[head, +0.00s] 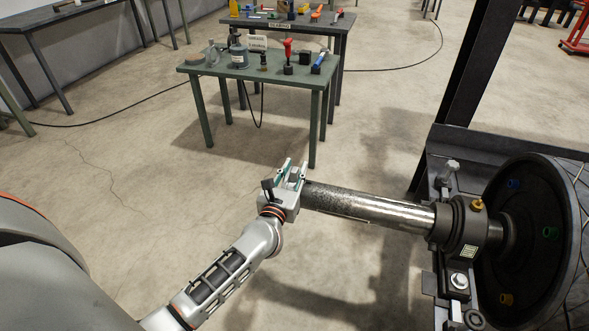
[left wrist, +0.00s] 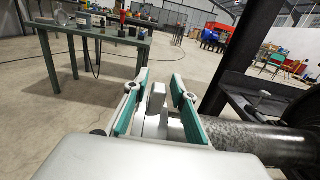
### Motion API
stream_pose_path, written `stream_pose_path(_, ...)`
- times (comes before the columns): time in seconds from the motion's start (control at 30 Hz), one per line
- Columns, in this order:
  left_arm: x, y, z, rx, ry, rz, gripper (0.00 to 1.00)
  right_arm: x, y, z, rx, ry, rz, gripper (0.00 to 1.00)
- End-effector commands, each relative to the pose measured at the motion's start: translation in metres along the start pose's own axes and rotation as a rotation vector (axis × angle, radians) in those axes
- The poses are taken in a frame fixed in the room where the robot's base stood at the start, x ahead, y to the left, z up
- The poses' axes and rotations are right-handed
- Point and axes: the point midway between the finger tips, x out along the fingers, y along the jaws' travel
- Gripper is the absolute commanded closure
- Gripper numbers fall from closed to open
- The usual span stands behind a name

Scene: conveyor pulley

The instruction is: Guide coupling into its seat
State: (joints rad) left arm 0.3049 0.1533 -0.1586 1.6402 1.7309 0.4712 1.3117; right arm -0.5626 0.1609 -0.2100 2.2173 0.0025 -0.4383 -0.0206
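A steel shaft (head: 370,205) runs from a bearing block (head: 465,222) on the right towards my left gripper. I cannot tell for certain which part is the coupling. My left gripper (head: 290,172) is at the shaft's free left end. In the left wrist view its green-padded fingers (left wrist: 162,85) are apart, with a pale grey block (left wrist: 154,102) between them. Gaps show beside the block near the fingertips; contact lower down is hidden. The shaft (left wrist: 255,138) lies to the right of the fingers there. My right gripper is not in view.
A large dark pulley disc (head: 530,240) stands right of the bearing block, on a dark frame (head: 470,145) with an upright post. A green table (head: 255,70) with several tools stands behind the gripper. The floor left of the shaft is clear.

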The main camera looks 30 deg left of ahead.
Motion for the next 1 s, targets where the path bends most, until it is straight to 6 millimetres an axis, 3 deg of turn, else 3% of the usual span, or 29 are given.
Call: stream_pose_path(1.0, -0.018, 0.000, -0.002, -0.001, 0.003, 0.000, 0.74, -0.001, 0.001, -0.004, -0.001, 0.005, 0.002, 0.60)
